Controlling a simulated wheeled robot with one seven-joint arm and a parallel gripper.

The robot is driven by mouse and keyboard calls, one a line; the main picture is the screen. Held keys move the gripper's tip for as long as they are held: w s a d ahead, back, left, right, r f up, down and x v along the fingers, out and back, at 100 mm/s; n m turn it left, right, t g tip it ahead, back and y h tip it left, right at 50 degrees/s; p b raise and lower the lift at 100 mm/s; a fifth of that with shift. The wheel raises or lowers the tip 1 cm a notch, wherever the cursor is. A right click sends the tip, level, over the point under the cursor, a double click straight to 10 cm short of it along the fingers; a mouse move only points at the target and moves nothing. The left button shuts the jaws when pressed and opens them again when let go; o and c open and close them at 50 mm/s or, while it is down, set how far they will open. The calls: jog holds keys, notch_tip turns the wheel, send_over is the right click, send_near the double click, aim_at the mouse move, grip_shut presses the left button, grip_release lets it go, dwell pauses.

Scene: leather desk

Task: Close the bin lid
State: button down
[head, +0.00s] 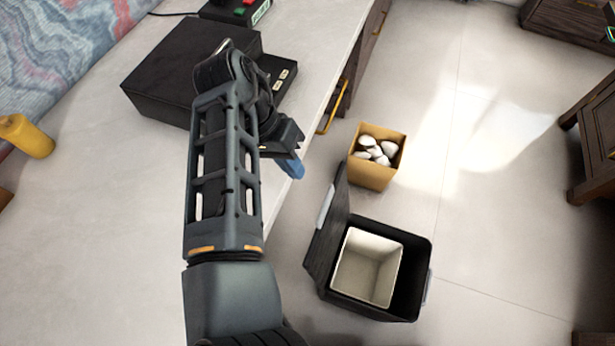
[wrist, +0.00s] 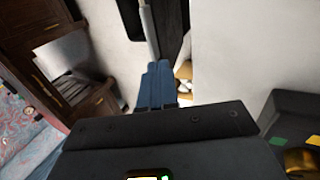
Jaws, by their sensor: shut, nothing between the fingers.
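The dark bin (head: 423,262) stands on the floor at the right of the desk, with a pale square liner (head: 368,268) inside that looks empty. Its lid (head: 326,242) is open, standing up steeply along the bin's left side, with a light grey strip on its outer face. My gripper (head: 291,169) is over the desk's right edge, above and to the left of the lid, apart from it. Its blue fingers (wrist: 155,84) are closed together and empty in the wrist view. A dark shape with a light bar at the top of the wrist view may be the lid and its strip.
A cardboard box (head: 371,174) of white lumps stands on the floor behind the bin. The pale desk (head: 110,245) holds a black case (head: 175,65) and a yellow cylinder (head: 27,136). Dark wooden furniture (head: 595,140) stands at the right; the floor between is clear.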

jog(key=x, duration=1)
jog(key=shift+p, duration=0.4)
jog(key=shift+d+r, duration=0.1)
